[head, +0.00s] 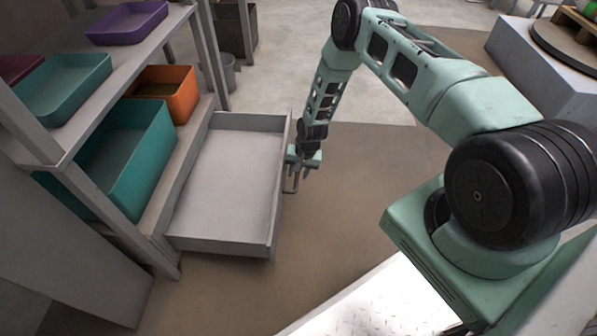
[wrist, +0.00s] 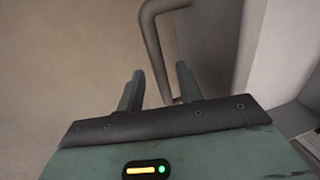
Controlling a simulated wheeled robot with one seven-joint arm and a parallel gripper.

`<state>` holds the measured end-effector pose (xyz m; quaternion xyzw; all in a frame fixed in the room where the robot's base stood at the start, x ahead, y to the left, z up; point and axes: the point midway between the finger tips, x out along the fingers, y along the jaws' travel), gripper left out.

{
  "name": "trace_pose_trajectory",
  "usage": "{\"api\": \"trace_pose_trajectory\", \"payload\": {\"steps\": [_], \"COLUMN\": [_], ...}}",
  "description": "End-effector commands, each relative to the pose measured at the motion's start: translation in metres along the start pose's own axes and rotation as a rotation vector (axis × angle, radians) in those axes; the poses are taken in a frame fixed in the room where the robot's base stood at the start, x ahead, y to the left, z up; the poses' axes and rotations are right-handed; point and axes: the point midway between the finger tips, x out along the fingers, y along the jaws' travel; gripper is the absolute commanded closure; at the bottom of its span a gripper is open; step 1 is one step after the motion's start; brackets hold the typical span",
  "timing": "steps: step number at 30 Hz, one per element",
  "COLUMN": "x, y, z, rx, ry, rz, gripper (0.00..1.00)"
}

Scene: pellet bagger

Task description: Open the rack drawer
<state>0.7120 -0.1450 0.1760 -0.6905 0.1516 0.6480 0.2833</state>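The rack drawer (head: 225,185) is a shallow grey empty tray, standing well out from the left-hand rack. Its handle (wrist: 151,42), a bent grey bar on the front panel, shows in the wrist view; in the head view it is small and partly hidden by my gripper (head: 298,172). My gripper is at the outer side of the drawer front. In the wrist view its two fingers (wrist: 160,88) are apart, with the lower part of the handle showing in the gap between them. I see no clear contact between the fingers and the bar.
The rack (head: 100,117) holds a teal bin (head: 140,160), an orange bin (head: 178,95), a teal tray (head: 75,85) and a purple tray (head: 128,25). A grey machine block (head: 530,65) stands at the right. The brown floor (head: 350,190) beside the drawer front is clear.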

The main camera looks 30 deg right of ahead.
Motion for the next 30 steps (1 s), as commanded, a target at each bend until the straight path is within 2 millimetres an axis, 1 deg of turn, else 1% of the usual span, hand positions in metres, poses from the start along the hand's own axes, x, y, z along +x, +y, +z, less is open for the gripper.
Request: {"api": "trace_pose_trajectory", "payload": {"steps": [2,5,8,18,24,27,30], "x": [-0.003,-0.014,-0.033,-0.114,-0.152,-0.164,-0.171], "y": [0.000,-0.001,-0.001,-0.001,0.000,0.000,0.000], "z": [0.000,0.000,-0.001,-0.001,0.000,-0.001,0.000], "rx": [0.000,0.000,0.000,0.002,0.000,0.001,0.001], "ry": [0.001,0.000,0.002,0.002,0.001,0.001,0.000], "rz": [0.000,0.000,-0.001,-0.001,0.000,0.000,0.000], "gripper": [0.64,0.64,0.64,0.64,0.64,0.64,0.64]}}
